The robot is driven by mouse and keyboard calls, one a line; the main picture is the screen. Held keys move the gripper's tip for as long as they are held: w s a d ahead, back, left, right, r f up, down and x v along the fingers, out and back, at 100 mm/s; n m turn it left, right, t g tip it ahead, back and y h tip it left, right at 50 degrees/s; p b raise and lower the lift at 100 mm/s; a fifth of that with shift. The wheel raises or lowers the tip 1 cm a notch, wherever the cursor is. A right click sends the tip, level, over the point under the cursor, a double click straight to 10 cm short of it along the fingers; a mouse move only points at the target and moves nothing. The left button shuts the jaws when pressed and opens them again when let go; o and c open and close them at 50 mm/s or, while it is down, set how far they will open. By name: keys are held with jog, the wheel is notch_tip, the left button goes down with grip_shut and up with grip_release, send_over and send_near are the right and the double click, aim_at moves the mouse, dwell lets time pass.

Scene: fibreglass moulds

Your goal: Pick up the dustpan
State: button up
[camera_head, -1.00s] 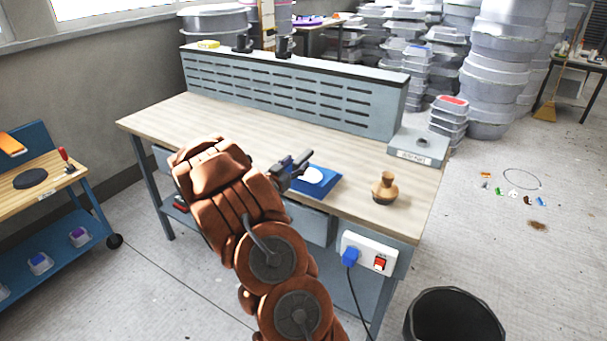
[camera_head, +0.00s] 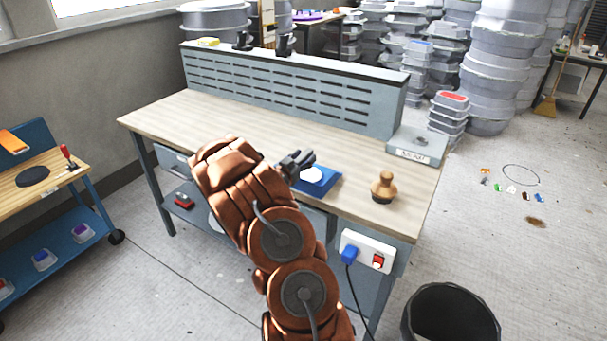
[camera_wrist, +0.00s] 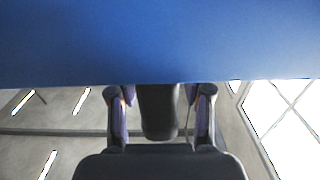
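In the head view, a flat blue thing (camera_head: 321,187) with a white round patch lies on the bench near its front edge. I cannot tell for sure whether it is the dustpan. My gripper (camera_head: 303,158) is just above and left of it, partly overlapping it. In the wrist view, a blue surface (camera_wrist: 160,40) fills the top, very close. A dark handle-like piece (camera_wrist: 158,112) runs from its edge between the two fingers of my gripper (camera_wrist: 160,95). The fingers stand apart, with a gap on each side of that piece.
The workbench (camera_head: 210,120) has a slotted back panel (camera_head: 290,90). A brown wooden knob-like tool (camera_head: 384,188) stands right of the blue thing, near a grey box (camera_head: 418,146). A socket box (camera_head: 367,252) is on the bench front. A black bin (camera_head: 450,315) stands on the floor.

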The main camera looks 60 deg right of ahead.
grip_shut()
jog(key=shift+r, duration=0.1)
dwell(0.6)
